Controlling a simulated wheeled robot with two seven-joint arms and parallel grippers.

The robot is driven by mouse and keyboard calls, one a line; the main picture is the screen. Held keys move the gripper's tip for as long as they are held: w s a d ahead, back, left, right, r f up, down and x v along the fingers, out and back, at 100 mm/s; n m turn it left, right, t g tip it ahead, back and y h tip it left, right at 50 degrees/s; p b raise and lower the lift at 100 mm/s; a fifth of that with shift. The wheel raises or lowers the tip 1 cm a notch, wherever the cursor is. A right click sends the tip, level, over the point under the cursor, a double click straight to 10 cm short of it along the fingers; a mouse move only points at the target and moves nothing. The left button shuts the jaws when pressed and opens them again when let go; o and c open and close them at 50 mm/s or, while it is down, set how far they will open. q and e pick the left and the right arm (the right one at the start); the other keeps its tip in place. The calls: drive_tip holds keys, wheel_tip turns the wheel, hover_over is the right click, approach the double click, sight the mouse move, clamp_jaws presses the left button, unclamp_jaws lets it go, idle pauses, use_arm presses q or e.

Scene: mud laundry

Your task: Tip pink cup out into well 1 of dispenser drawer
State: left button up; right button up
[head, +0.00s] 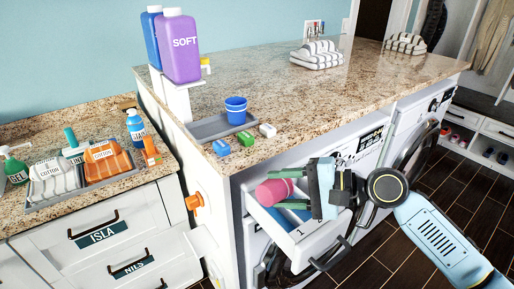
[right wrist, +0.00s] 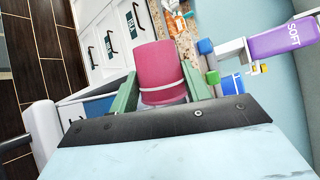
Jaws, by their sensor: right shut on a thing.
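The pink cup (head: 275,191) lies tipped well over, almost on its side, above the open dispenser drawer (head: 330,236). My right gripper (head: 312,188) is shut on the cup from the right. In the right wrist view the pink cup (right wrist: 157,68) sits between the two green fingers (right wrist: 160,92). The drawer front carries a "1" at its left, and a blue interior (head: 290,214) shows below the cup. The cup's inside and anything flowing from it cannot be seen. My left gripper is not in view.
A grey tray (head: 205,130) with a blue cup (head: 236,110) stands on the counter above, near green, white and blue blocks. A purple SOFT bottle (head: 181,46) stands behind. An orange knob (head: 194,202) is at the left.

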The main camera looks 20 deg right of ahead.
sight(270, 181)
drive_tip(key=a+r+n+h, duration=0.1)
drive_tip(key=n, duration=0.1)
drive_tip(key=r+n+h+p, duration=0.1)
drive_tip(key=n, duration=0.2)
drive_tip(key=w+a+r+n+h+p, duration=0.1)
drive_tip(key=r+n, duration=0.1)
drive_tip(key=n, duration=0.1)
drive_tip(key=shift+a+r+g, duration=0.1)
drive_tip(key=shift+a+g, duration=0.2)
drive_tip(key=shift+a, duration=0.05)
drive_tip(key=r+n, duration=0.1)
drive_tip(key=n, duration=0.1)
drive_tip(key=r+n+t+p, duration=0.1)
drive_tip(key=n, duration=0.2)
drive_tip(key=n+p, duration=0.1)
drive_tip(key=n, duration=0.2)
drive_tip(key=shift+w+a+r+t+h, duration=0.15)
drive_tip(key=shift+a+r+t+h, duration=0.05)
drive_tip(key=shift+r+t+h, duration=0.2)
drive_tip(key=n, duration=0.1)
drive_tip(key=r+n, duration=0.1)
drive_tip(key=shift+d+r+n+t+y+p, duration=0.15)
drive_tip(key=shift+d+n+t+y+p, duration=0.15)
drive_tip(key=shift+p, duration=0.1)
drive_tip(key=shift+a, duration=0.1)
